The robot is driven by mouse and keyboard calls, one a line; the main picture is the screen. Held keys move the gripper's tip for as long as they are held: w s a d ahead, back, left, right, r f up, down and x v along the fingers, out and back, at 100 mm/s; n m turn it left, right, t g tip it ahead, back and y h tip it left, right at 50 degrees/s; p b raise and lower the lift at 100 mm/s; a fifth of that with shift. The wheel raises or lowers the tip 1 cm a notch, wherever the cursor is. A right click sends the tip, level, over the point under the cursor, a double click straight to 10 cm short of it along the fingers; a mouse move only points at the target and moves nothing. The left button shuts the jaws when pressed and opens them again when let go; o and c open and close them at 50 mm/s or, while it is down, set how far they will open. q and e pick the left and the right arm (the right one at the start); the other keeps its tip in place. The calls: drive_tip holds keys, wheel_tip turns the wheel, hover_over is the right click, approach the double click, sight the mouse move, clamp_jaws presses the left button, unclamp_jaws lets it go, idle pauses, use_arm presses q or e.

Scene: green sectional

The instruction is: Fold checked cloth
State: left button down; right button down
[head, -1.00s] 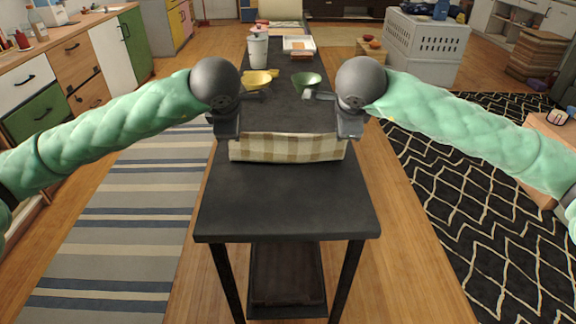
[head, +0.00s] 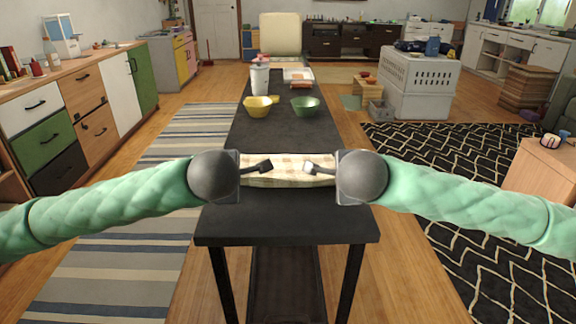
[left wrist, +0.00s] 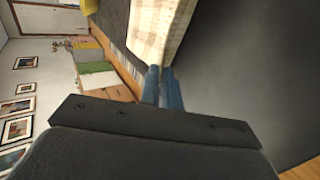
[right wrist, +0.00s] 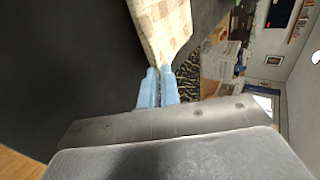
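The beige checked cloth (head: 288,171) shows as a low, wide band across the dark table (head: 285,223), between my two grippers. My left gripper (head: 266,166) and my right gripper (head: 309,167) point inward in front of it. In the left wrist view, the fingers (left wrist: 163,87) are close together, with the cloth (left wrist: 160,32) running up from their tips. In the right wrist view, the fingers (right wrist: 156,86) are also close together on a narrowed end of the cloth (right wrist: 160,25). The cloth's underside and any layers are hidden.
A yellow bowl (head: 257,107), a green bowl (head: 305,107) and a white lidded cup (head: 260,77) stand farther back on the table. The table's near part is bare. A white crate (head: 415,84) stands on the right, beyond the table.

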use_arm(q)
drive_tip(key=c, duration=1.3)
unclamp_jaws()
use_arm(e)
drive_tip(key=c, duration=1.3)
unclamp_jaws()
use_arm(q)
drive_tip(key=shift+r, duration=0.3)
use_arm(e)
drive_tip(key=shift+s+r, duration=0.1)
drive_tip(key=shift+r, duration=0.2)
use_arm(q)
drive_tip(key=s+r, duration=0.4)
drive_tip(key=r, duration=0.1)
drive_tip(key=s+r, duration=0.2)
drive_tip(key=r, duration=0.1)
drive_tip(key=shift+r, duration=0.2)
use_arm(e)
drive_tip(key=s+r, duration=0.4)
drive_tip(key=r, duration=0.1)
drive_tip(key=s+r, duration=0.1)
drive_tip(key=r, duration=0.2)
drive_tip(key=shift+s+r, duration=0.2)
drive_tip(key=shift+s, duration=0.2)
